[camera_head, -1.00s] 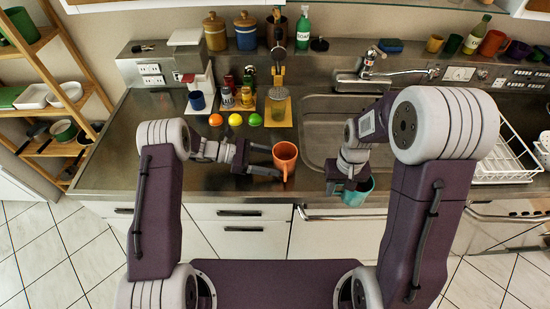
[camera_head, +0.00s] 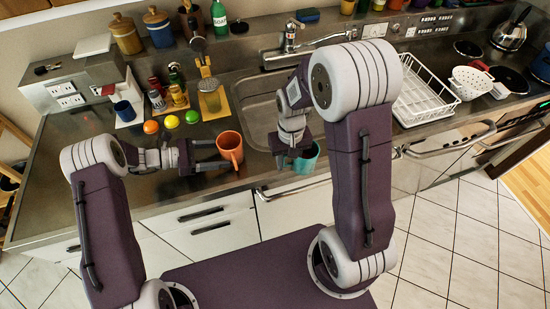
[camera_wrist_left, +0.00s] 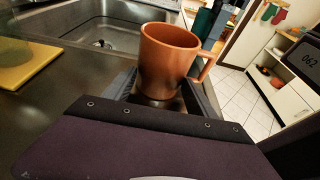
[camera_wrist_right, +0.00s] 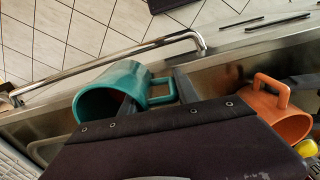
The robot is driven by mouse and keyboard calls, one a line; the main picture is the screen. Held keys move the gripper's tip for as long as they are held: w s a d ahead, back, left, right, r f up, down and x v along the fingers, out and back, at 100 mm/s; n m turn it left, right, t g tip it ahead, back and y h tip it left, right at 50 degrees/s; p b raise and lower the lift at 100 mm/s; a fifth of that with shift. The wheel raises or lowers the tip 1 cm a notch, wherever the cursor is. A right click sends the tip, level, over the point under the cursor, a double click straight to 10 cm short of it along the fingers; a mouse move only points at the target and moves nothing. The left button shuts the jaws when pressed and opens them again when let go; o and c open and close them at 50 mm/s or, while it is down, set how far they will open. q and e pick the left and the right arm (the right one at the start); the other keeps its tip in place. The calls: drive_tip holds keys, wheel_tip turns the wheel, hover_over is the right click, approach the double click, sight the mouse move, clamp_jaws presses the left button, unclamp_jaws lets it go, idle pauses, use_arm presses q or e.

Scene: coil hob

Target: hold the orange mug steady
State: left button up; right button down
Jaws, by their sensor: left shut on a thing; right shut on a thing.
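The orange mug (camera_head: 231,146) is upright at the front of the counter, left of the sink. My left gripper (camera_head: 232,160) is shut on it, with a finger on either side of its body. The left wrist view shows the mug (camera_wrist_left: 168,58) between the fingers, its handle to the right. My right gripper (camera_head: 303,160) is shut on a teal mug (camera_head: 307,160) near the counter's front edge, by the sink. In the right wrist view the teal mug (camera_wrist_right: 106,93) shows its open mouth, and one finger reaches into it. The orange mug (camera_wrist_right: 282,112) also shows there.
The sink (camera_head: 256,112) lies behind the mugs. Behind the left arm are an orange fruit (camera_head: 151,127), a lemon (camera_head: 172,122), a lime (camera_head: 192,117), a blue mug (camera_head: 124,111) and jars. A white dish rack (camera_head: 424,100) stands right of the sink.

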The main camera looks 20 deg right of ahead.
drive_tip(key=w+a+r+m+t+y, duration=0.1)
drive_tip(key=w+a+r+m+y, duration=0.1)
drive_tip(key=w+a+r+m, duration=0.55)
drive_tip(key=w+a+r+m+t+y, duration=0.1)
drive_tip(key=w+a+r+m, duration=0.15)
drive_tip(key=w+m, duration=0.85)
drive_tip(key=w+a+n+t+y, duration=0.1)
drive_tip(key=w+a+y, duration=0.1)
drive_tip(key=a, duration=1.2)
drive_tip(key=d+t+y, duration=0.1)
drive_tip(key=y, duration=0.1)
drive_tip(key=s+d+t+y, duration=0.1)
drive_tip(key=y, duration=0.1)
drive_tip(key=d+r+t+y, duration=0.1)
drive_tip(key=shift+s+d+t+y, duration=0.25)
drive_tip(key=shift+d+t+y, duration=0.05)
drive_tip(key=shift+y, duration=0.1)
drive_tip(key=shift+s+r, duration=0.1)
drive_tip(key=shift+r, duration=0.05)
drive_tip(key=shift+d+r+t+y, duration=0.15)
drive_tip(key=shift+r+t+y, duration=0.15)
drive_tip(key=shift+y, duration=0.3)
drive_tip(key=shift+s+d+r, duration=0.1)
